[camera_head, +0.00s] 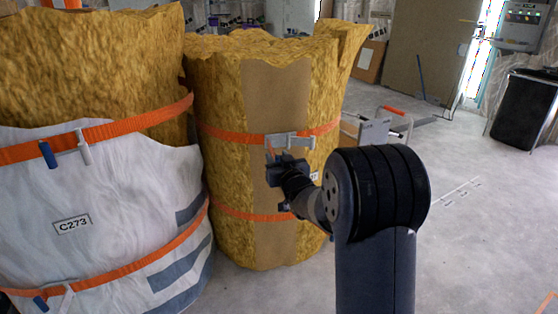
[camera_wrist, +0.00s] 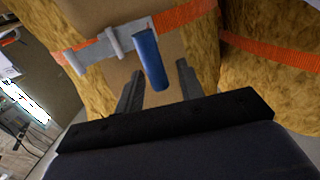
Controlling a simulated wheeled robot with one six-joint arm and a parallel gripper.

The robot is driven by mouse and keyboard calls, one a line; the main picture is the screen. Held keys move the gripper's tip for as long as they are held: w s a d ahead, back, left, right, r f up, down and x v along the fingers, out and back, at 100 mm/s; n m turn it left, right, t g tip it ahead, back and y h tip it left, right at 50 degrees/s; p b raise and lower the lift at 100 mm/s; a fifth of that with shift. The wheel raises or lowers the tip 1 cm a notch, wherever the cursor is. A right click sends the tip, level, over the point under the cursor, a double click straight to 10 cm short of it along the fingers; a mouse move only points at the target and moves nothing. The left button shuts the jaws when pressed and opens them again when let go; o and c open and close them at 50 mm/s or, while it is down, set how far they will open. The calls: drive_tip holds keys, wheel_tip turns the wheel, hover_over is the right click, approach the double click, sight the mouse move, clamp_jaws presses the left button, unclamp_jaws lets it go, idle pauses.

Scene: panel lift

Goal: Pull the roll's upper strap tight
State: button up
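The yellow insulation roll (camera_head: 222,95) stands upright with a brown paper strip down its front. Its orange upper strap (camera_head: 323,129) runs around it through a grey metal buckle (camera_head: 290,140). In the wrist view, the buckle (camera_wrist: 100,46) sits on the strap (camera_wrist: 190,14) with a blue handle (camera_wrist: 148,58) sticking out. My gripper (camera_head: 280,168) is at the roll's front, just below the buckle. In the wrist view, its two fingers (camera_wrist: 160,72) are spread on either side of the blue handle's end, with gaps visible. The blue handle is not clearly seen in the head view.
A lower orange strap (camera_head: 235,214) circles the same roll. A white-wrapped roll labelled C273 (camera_head: 100,195) stands close on the left, with its own straps and blue handles. A cart with a red handle (camera_head: 390,110) stands behind. The floor at right (camera_head: 480,230) is mostly clear.

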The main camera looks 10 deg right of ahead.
drive_tip(key=shift+s, duration=0.1)
drive_tip(key=s+d+p, duration=0.1)
drive_tip(key=s, duration=0.9)
drive_tip(key=shift+s+p, duration=0.25)
drive_tip(key=shift+p, duration=0.15)
drive_tip(key=shift+w+d, duration=0.1)
drive_tip(key=w, duration=0.3)
drive_tip(key=w+b, duration=0.1)
drive_tip(key=w, duration=0.3)
drive_tip(key=w+a, duration=0.1)
drive_tip(key=w, duration=0.2)
drive_tip(key=shift+w+a+b, duration=0.1)
drive_tip(key=shift+w+b, duration=0.05)
drive_tip(key=shift+b, duration=0.25)
drive_tip(key=shift+w, duration=1.1)
